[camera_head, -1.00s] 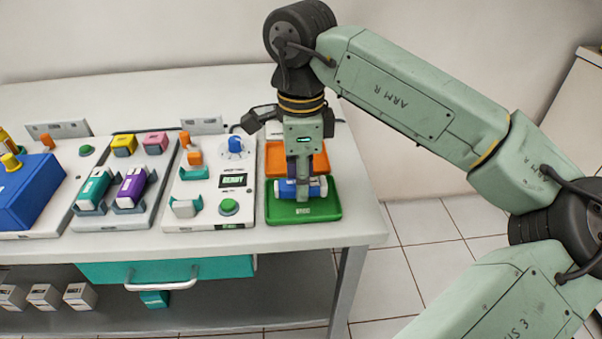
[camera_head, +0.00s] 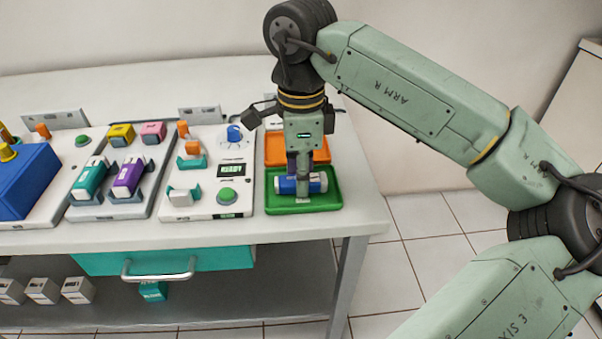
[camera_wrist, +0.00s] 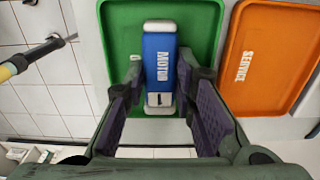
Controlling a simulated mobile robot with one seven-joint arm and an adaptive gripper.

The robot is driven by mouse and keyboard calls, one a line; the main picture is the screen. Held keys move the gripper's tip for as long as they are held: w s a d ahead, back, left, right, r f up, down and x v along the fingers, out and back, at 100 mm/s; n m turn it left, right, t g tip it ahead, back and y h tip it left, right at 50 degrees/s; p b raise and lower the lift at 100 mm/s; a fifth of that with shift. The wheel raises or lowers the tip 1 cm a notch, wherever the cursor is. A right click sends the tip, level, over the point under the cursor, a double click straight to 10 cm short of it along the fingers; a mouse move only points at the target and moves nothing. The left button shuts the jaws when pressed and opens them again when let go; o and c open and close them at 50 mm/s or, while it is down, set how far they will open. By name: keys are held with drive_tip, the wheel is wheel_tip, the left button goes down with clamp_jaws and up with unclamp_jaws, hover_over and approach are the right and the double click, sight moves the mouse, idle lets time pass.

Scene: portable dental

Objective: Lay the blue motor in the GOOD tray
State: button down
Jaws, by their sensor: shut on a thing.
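The blue motor (camera_head: 315,183), a blue cylinder with white ends, lies horizontally over the green tray (camera_head: 329,206). Its "MOTOR" lettering shows in the wrist view (camera_wrist: 161,55). My gripper (camera_head: 301,182) points straight down and is shut on the motor, one finger on each side of it (camera_wrist: 160,82). The motor is within the tray's outline, low at its floor; I cannot tell whether it touches. The green tray's label is partly covered in the head view. In the wrist view, the near end of the motor reaches the tray's near edge.
An orange tray (camera_head: 275,150) marked SERVICE lies directly behind the green one. A white test panel (camera_head: 243,205) with a green button stands left of the trays. The bench's right edge is close to the green tray.

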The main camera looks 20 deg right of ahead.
drive_tip(key=c, duration=1.2)
unclamp_jaws()
drive_tip(key=shift+c, duration=0.2)
